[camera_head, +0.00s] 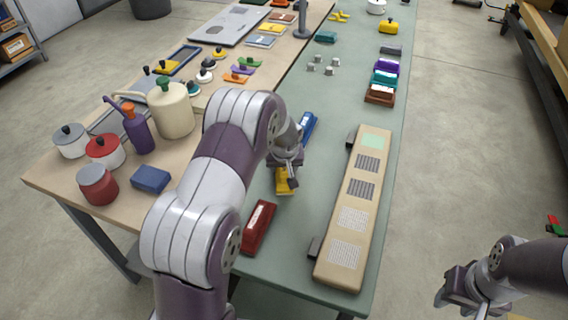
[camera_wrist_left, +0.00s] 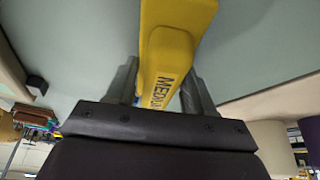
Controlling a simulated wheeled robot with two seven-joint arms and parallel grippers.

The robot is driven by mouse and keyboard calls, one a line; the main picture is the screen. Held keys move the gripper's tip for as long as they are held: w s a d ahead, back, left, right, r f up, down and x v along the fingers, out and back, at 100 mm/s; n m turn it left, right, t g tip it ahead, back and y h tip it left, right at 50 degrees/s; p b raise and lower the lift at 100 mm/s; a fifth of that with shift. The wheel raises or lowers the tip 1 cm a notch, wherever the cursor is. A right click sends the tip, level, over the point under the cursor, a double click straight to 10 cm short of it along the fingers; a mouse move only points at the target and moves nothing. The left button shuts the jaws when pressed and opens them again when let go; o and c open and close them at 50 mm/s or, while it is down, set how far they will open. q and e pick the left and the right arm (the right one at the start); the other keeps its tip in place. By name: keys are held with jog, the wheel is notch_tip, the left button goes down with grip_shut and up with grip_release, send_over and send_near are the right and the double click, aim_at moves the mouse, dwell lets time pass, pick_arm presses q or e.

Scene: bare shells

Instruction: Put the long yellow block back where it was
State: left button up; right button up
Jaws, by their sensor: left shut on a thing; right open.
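My left gripper (camera_head: 288,172) is shut on a yellow block (camera_head: 283,186) over the green table strip, between a dark red block (camera_head: 258,226) and a blue block (camera_head: 308,127). In the left wrist view the yellow block (camera_wrist_left: 168,60) sits between the two fingers (camera_wrist_left: 160,92), with dark lettering starting "MEDI" on its side. My left arm and gripper hide part of the block in the head view. I cannot tell whether it touches the table. My right gripper (camera_head: 454,292) is open and empty, low at the right, off the table.
A long tan panel (camera_head: 325,262) with printed patches lies to the right of the blocks. Pots, bottles and a small blue block (camera_head: 150,179) stand at the left. Teal, purple and brown blocks (camera_head: 380,94) lie farther back.

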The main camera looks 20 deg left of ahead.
pick_arm(q)
jog(key=shift+f, duration=0.1)
jog(key=o, duration=0.9)
jog(key=shift+o, duration=0.2)
jog(key=shift+r, duration=0.4)
jog(key=b+v, duration=0.1)
jog(key=v, duration=0.9)
jog(key=shift+s+d+r, duration=0.1)
jog(key=shift+s+r, duration=0.15)
jog(key=shift+r, duration=0.1)
jog(key=shift+s+d+r, duration=0.15)
jog(key=shift+s+r, duration=0.1)
jog(key=shift+r, duration=0.05)
jog(key=s+d+f+m+g+h, duration=0.1)
jog(key=s+d+m, duration=0.1)
jog(key=s, duration=0.9)
jog(key=s+d+f+m+g+h, duration=0.1)
jog(key=s+d+m, duration=0.2)
jog(key=s, duration=0.7)
jog(key=shift+s+d+f+g, duration=0.3)
jog(key=shift+s+d, duration=0.1)
jog(key=shift+d, duration=0.35)
